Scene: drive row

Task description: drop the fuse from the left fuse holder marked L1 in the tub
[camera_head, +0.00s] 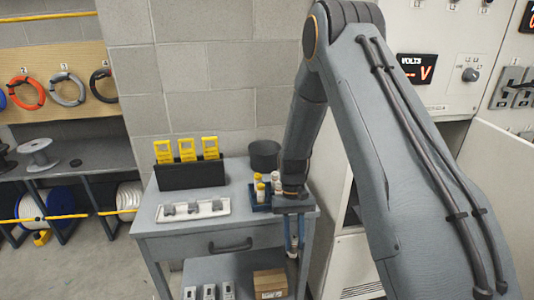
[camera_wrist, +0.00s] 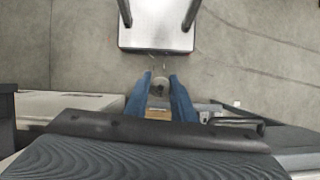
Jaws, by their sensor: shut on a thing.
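My gripper (camera_head: 292,245) points down in front of the cart's right front edge, its blue fingers shut on a small pale fuse (camera_head: 292,254). In the wrist view the gripper (camera_wrist: 160,82) shows the round grey end of the fuse (camera_wrist: 159,88) between its fingertips. A dark grey round tub (camera_head: 264,155) stands at the back right of the cart top, behind and above the gripper. Its inside is mostly hidden. The fuse holder marked L1 cannot be made out in either view.
The grey cart (camera_head: 165,222) has a blue rack (camera_head: 260,205) of yellow-and-white fuses, a black holder (camera_head: 190,176) with yellow devices, and a white tray (camera_head: 180,211). A cardboard box (camera_head: 270,283) is on its lower shelf. An open cabinet (camera_head: 345,240) stands at right, partly behind my arm.

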